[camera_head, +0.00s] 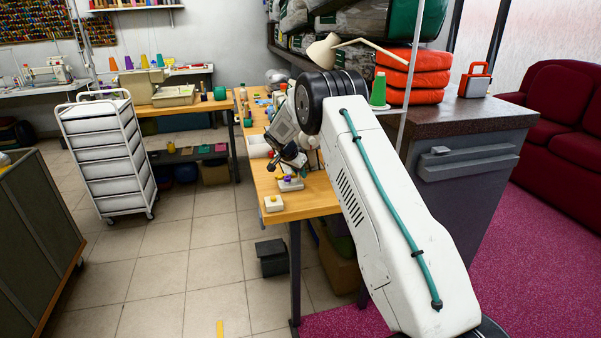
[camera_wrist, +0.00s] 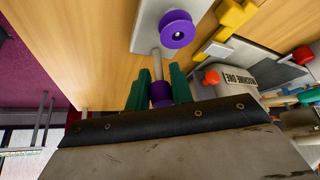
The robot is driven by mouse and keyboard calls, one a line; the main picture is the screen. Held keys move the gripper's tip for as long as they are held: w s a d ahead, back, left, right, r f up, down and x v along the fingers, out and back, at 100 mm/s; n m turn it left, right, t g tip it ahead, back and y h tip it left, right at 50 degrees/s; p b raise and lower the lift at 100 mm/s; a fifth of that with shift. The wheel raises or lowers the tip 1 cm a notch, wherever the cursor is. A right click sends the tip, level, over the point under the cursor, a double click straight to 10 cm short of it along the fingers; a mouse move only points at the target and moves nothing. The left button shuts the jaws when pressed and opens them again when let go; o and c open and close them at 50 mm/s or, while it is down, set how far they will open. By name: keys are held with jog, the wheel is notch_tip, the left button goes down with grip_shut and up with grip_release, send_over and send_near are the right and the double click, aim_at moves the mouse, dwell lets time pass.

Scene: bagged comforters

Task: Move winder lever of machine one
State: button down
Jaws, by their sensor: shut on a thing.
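In the wrist view, the two green fingers of my gripper (camera_wrist: 159,88) are shut on a purple knob (camera_wrist: 160,94) at the end of a short pale rod. I take this to be the winder lever. The rod runs toward a white plate (camera_wrist: 148,28) on the wooden table, with a larger purple spool or disc (camera_wrist: 177,29) beside it. The label "MACHINE ONE" is on a pale machine body (camera_wrist: 238,80) to the right. In the head view, my gripper (camera_head: 279,166) is low over the table, small and partly hidden by my arm; the knob cannot be made out there.
Yellow parts (camera_wrist: 234,15) and a red knob (camera_wrist: 211,77) are close to my gripper's right. In the head view, a small white block with a yellow top (camera_head: 273,203) is at the wooden table's (camera_head: 310,200) front corner. A white drawer cart (camera_head: 106,150) stands left; floor between is clear.

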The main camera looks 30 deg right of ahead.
jog(key=h, duration=0.1)
jog(key=a+h, duration=0.1)
jog(key=h, duration=0.1)
jog(key=shift+w+a+f+g+h, duration=0.1)
jog(key=shift+w+a+g+h, duration=0.05)
jog(key=shift+g+h, duration=0.2)
jog(key=c, duration=1.3)
grip_release()
jog(key=v, duration=0.8)
jog(key=shift+n, duration=0.4)
